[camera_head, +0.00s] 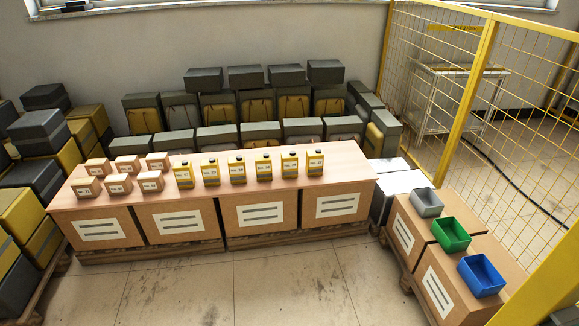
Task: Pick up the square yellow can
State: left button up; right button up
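Several square yellow cans with dark caps stand upright in a row on the long table of boxes (345,160). The leftmost can (183,175) and the rightmost can (315,163) mark the ends of the row. Each can has a white number label on its front; the digits are too small to read surely. The cans stand a little apart from each other. Neither of my grippers shows in this view, and nothing is holding a can.
Several small tan boxes (118,184) sit left of the cans. Grey (426,202), green (450,235) and blue (481,275) bins stand on boxes at the right. Stacked grey cases line the wall. A yellow mesh fence (470,90) bounds the right. The front floor (240,290) is clear.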

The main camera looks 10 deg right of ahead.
aim_at(288, 159)
jog(key=i+j, duration=0.1)
jog(key=i, duration=1.05)
